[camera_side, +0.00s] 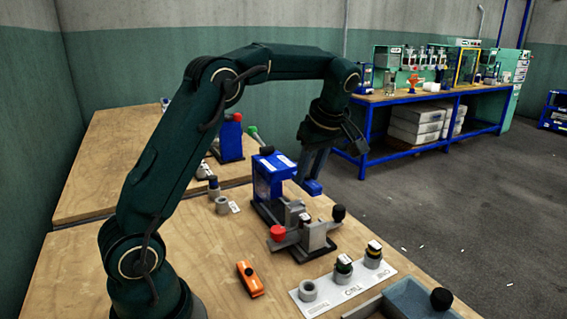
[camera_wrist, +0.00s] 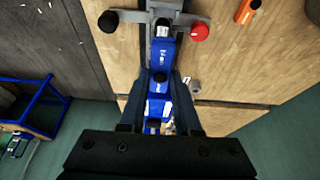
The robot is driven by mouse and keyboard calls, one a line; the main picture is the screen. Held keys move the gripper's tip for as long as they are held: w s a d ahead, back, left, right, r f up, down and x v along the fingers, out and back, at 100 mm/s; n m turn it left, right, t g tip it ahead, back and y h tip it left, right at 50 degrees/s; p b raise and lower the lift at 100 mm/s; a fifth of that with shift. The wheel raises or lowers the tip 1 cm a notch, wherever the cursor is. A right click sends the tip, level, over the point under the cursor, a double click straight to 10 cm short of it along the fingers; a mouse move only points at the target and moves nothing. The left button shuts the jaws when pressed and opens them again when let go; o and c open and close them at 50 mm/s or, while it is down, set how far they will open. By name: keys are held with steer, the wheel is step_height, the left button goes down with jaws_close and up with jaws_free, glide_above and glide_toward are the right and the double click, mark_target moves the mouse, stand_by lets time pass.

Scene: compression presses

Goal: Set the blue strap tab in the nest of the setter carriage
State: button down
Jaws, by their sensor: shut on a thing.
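The blue strap tab (camera_side: 313,188) is a small blue block between the fingertips of my gripper (camera_side: 315,177), in the air right of the blue setter press (camera_side: 273,178) in the side view. My gripper is shut on it. In the wrist view my gripper (camera_wrist: 160,78) has blue between its fingers, where tab and press are hard to tell apart. The grey setter carriage (camera_side: 293,212) is at the press's front foot. It also shows at the top of the wrist view (camera_wrist: 180,18). The inside of its nest cannot be made out.
A red knob (camera_side: 278,232) and a black knob (camera_side: 338,213) stick out beside the carriage. An orange tool (camera_side: 250,279), a white plate (camera_side: 342,288) with grey holders and a blue-grey tray (camera_side: 417,300) lie in front. Bare wood is at the left.

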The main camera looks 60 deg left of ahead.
steer(key=shift+f, duration=3.7)
steer(key=c, duration=0.5)
jaws_free()
steer(key=shift+c, duration=0.2)
steer(key=shift+t, duration=0.6)
steer(key=v, duration=0.9)
steer(key=shift+a+r, duration=0.2)
steer(key=shift+r, duration=0.2)
steer(key=s+d+r+m+t+h, duration=0.35)
steer(key=s+d+m, duration=0.5)
steer(key=s, duration=0.35)
steer(key=s+d+f+m, duration=0.3)
steer(key=s+f+m, duration=0.1)
steer(key=m, duration=0.5)
steer(key=shift+f+t+h, duration=0.45)
steer(key=shift+f, duration=0.15)
